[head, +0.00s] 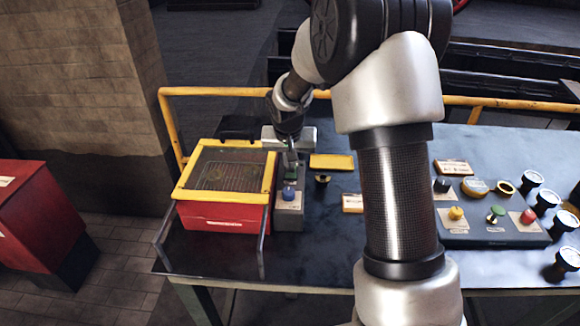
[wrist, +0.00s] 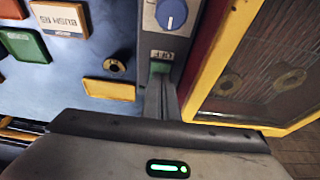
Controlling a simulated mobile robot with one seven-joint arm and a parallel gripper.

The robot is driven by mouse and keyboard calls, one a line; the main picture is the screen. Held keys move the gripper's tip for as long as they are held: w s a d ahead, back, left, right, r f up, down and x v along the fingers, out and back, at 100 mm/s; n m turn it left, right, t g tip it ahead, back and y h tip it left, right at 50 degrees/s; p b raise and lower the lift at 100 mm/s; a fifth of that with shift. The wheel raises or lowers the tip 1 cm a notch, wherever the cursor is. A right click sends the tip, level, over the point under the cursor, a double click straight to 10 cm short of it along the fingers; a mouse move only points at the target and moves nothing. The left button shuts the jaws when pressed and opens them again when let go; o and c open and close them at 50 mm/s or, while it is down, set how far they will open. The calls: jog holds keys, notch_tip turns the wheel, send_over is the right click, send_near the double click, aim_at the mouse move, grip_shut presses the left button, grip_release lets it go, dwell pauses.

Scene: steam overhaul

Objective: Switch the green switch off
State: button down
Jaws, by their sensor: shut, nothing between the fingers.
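The green switch (head: 291,174) sits on a narrow grey panel (head: 289,217) beside the red box, above a blue knob (head: 288,193) in the head view. My gripper (head: 290,162) is shut and empty, pointing down at the switch's far end. In the wrist view the green switch (wrist: 160,67) shows just beyond the fingertips of my gripper (wrist: 159,82), which partly hide it. I cannot tell whether they touch it. A small label (wrist: 162,55) lies between the switch and the blue knob (wrist: 171,14). The switch's position is not clear.
A red box with a yellow-framed lid (head: 226,212) stands close on the left of the panel. A yellow plate (head: 332,161) lies to the right. A control box (head: 490,236) with coloured buttons and several gauges are farther right. A yellow rail (head: 225,91) runs behind the table.

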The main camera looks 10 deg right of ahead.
jog(key=shift+w+d+r, duration=0.1)
jog(key=shift+w+r, duration=0.05)
jog(key=shift+w, duration=0.25)
jog(key=shift+r, duration=0.1)
jog(key=shift+r+p, duration=0.3)
jog(key=p+v, duration=0.2)
jog(key=v, duration=0.1)
jog(key=shift+w+d+r, duration=0.15)
jog(key=shift+w, duration=0.15)
jog(key=s+a+r, duration=0.1)
jog(key=s+r, duration=0.4)
jog(key=r, duration=0.3)
jog(key=shift+s+a+r, duration=0.25)
jog(key=shift+r, duration=0.1)
